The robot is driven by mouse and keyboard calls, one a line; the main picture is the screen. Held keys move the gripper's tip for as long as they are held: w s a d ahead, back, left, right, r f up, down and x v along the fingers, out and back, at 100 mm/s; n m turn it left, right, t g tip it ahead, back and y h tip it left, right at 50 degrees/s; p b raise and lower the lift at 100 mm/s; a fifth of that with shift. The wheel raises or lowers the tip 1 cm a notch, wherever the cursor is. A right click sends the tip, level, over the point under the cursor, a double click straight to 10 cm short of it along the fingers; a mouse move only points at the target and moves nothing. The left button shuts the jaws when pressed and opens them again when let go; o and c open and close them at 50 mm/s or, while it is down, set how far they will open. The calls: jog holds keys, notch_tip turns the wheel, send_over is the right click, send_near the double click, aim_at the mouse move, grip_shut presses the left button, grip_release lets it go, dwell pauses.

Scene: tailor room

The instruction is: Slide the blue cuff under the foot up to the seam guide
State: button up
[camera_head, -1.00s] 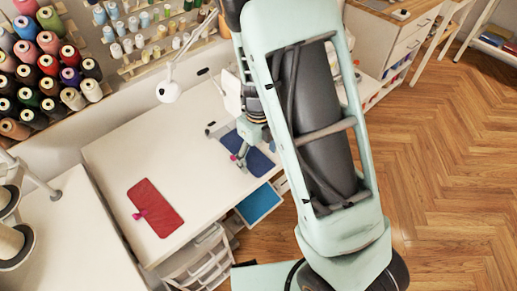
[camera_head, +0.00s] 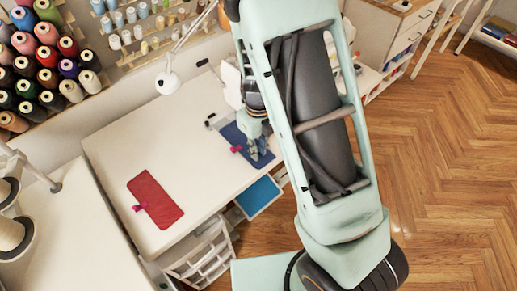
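The blue cuff (camera_head: 232,135) lies flat at the right end of the white table, with a pink clip (camera_head: 237,149) on its left edge. My gripper (camera_head: 257,154) points down over the right part of the cuff, at or just above the cloth; contact cannot be told. The fingers are small and partly merge with the cuff, so I cannot tell whether they are open or shut. The white sewing machine (camera_head: 229,82) stands behind, mostly hidden by my arm. The foot and the seam guide cannot be made out.
A red cuff (camera_head: 165,202) with a pink clip lies on the left of the white table (camera_head: 120,150). A white lamp (camera_head: 167,82) stands at the back. A blue-lined open drawer (camera_head: 258,197) and white drawers (camera_head: 203,255) are at the front edge. Thread racks line the wall.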

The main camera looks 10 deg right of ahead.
grip_shut()
jog(key=shift+c, duration=1.3)
grip_release()
jog(key=o, duration=2)
jog(key=shift+o, duration=0.3)
jog(key=shift+r, duration=0.1)
